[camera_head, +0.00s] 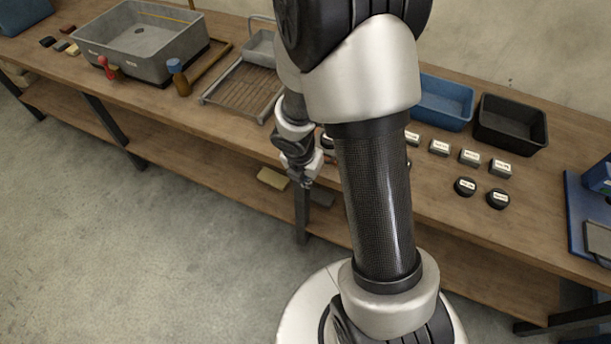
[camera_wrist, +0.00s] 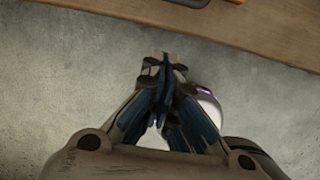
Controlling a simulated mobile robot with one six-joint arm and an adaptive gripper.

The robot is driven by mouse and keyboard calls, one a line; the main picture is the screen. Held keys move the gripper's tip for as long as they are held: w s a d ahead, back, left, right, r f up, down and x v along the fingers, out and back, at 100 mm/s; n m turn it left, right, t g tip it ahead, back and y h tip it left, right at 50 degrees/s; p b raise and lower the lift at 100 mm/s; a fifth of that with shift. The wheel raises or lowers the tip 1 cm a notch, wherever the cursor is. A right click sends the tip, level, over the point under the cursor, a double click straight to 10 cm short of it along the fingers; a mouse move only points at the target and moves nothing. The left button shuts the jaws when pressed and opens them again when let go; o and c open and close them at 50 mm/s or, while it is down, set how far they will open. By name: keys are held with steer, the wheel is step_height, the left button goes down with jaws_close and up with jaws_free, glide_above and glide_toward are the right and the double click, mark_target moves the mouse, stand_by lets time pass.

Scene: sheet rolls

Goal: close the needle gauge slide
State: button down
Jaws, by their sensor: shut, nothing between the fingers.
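I cannot make out a needle gauge or its slide in either view; my arm hides part of the bench in the head view. My gripper (camera_head: 306,184) hangs in front of the bench's front edge, close to it. In the wrist view my gripper (camera_wrist: 164,62) has its fingertips together with nothing between them. Below the fingers there is only grey floor. A dark object with an orange part (camera_wrist: 190,2) is cut off at the top of the wrist view, on the bench; I cannot tell what it is.
The wooden bench (camera_head: 225,119) runs across the head view. It carries a grey basin (camera_head: 100,60), a slatted tray (camera_head: 236,92), a blue bin (camera_head: 440,100), a black bin (camera_head: 510,125) and several small labelled blocks (camera_head: 470,157). The floor (camera_head: 120,240) in front is clear.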

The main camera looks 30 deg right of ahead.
steer(key=shift+w+d+f+p, duration=0.2)
steer(key=shift+w+d+p, duration=0.1)
steer(key=shift+w+d, duration=0.45)
steer(key=shift+w+d+f+p, duration=0.15)
steer(key=shift+w+d+p, duration=0.15)
steer(key=shift+w+d, duration=0.45)
steer(key=shift+s+d, duration=0.2)
